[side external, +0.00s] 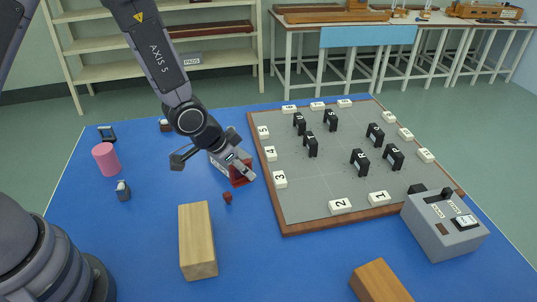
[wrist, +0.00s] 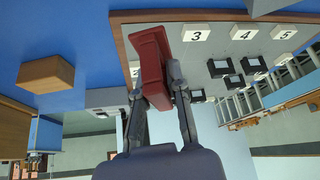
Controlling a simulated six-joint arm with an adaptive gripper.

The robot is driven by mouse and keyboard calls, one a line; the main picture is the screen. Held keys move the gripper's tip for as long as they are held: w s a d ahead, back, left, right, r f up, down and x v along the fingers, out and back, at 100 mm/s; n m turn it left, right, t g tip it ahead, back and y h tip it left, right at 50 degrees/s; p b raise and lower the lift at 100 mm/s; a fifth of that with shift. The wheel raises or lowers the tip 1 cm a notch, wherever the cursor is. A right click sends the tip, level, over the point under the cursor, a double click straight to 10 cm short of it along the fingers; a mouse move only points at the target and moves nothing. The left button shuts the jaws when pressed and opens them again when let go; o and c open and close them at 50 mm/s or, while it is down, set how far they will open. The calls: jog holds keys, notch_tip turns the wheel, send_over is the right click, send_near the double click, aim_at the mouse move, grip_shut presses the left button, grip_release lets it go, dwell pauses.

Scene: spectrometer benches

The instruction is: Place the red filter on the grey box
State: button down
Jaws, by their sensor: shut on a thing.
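The red filter (side external: 241,173) is a dark red block, held between the fingers of my gripper (side external: 243,165). It is over the blue table, just left of the grey board's wooden edge. In the wrist view the filter (wrist: 151,62) stands out beyond the fingertips of my gripper (wrist: 160,88), which are shut on it. The grey box (side external: 433,238), with a small display and dark parts on top, stands at the right front of the table, well apart from the filter. A grey shape in the wrist view (wrist: 103,98) may be this box, partly cut by my gripper.
The grey board (side external: 320,190) carries black lettered holders and white number blocks. Wooden blocks (side external: 198,242) (side external: 381,282) lie in front. A small dark red piece (side external: 228,198) lies below my gripper. A pink cylinder (side external: 106,160) and small grey object (side external: 123,191) stand left.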

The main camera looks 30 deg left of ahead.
jog(key=w+a+r+n+y, duration=0.1)
jog(key=a+r+n, duration=0.15)
jog(key=a, duration=0.65)
jog(key=a+r+n+y, duration=0.2)
jog(key=a+n, duration=0.1)
jog(key=a, duration=0.5)
jog(key=shift+t, duration=0.3)
jog(key=w+f, duration=0.3)
jog(key=w, duration=0.1)
jog(key=w+f, duration=0.3)
jog(key=w, duration=0.1)
jog(key=w+f, duration=0.3)
jog(key=w, duration=0.1)
jog(key=shift+w, duration=0.3)
jog(key=shift+w+f, duration=0.4)
jog(key=shift+f, duration=0.05)
jog(key=shift+w+d+f, duration=0.1)
jog(key=shift+w+f, duration=0.05)
jog(key=shift+f, duration=1.55)
jog(key=shift+f, duration=0.1)
jog(key=c, duration=1.1)
grip_release()
